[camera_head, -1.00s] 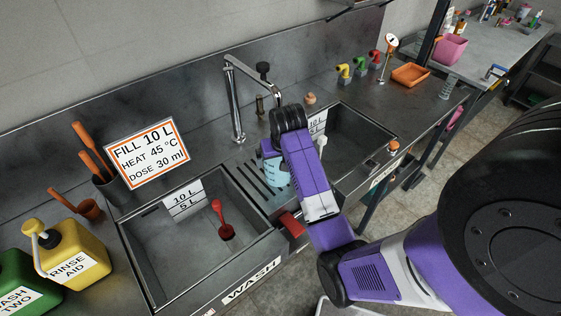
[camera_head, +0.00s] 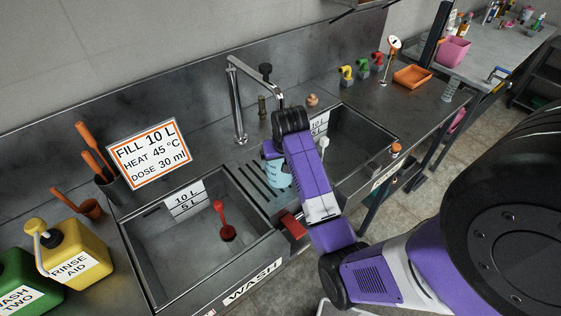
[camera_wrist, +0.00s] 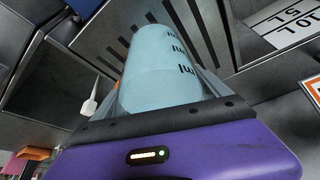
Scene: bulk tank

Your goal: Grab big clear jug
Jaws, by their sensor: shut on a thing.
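The big clear jug (camera_head: 277,172) is pale blue and see-through, with dark marks on its side. It is over the ribbed drainboard between the two sinks, partly hidden behind my arm in the head view. In the wrist view the jug (camera_wrist: 160,70) fills the space between my fingers. My gripper (camera_wrist: 165,100) is shut on the jug. The fingertips are mostly hidden in the head view. I cannot tell whether the jug's base touches the drainboard.
The wash sink (camera_head: 160,245) with a red plug (camera_head: 228,233) lies left; another sink (camera_head: 355,140) lies right. A tall faucet (camera_head: 238,105) stands behind the jug. Yellow (camera_head: 75,250) and green (camera_head: 22,285) containers stand at the far left. An orange tray (camera_head: 412,76) lies on the right counter.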

